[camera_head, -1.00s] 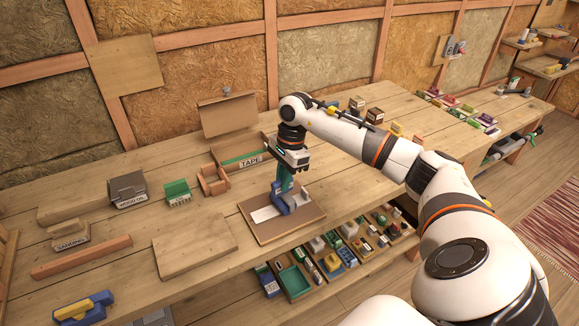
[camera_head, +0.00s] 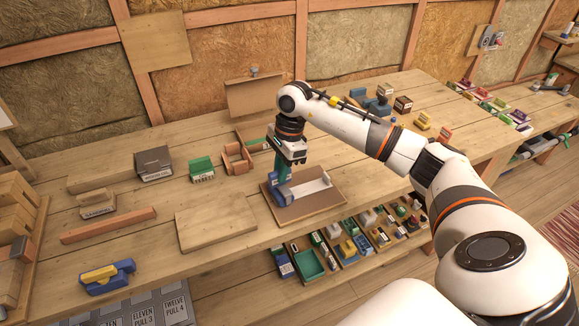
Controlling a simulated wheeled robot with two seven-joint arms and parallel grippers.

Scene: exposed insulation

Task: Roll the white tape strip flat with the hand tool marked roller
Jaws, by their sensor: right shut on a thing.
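The white tape strip (camera_head: 311,188) lies on a brown board (camera_head: 318,207) on the workbench. My right gripper (camera_head: 284,163) points down, shut on the upright green handle of the roller tool (camera_head: 283,178). The tool's blue lower part is at the left end of the strip and hides that end. I cannot tell whether the roller presses on the strip. My left gripper is out of view.
A bare wooden board (camera_head: 215,221) lies left of the brown board. A green box (camera_head: 202,169) and a wooden holder (camera_head: 237,158) stand behind. Open bins (camera_head: 308,265) with small parts sit below the bench's front edge. A blue and yellow tool (camera_head: 107,277) lies front left.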

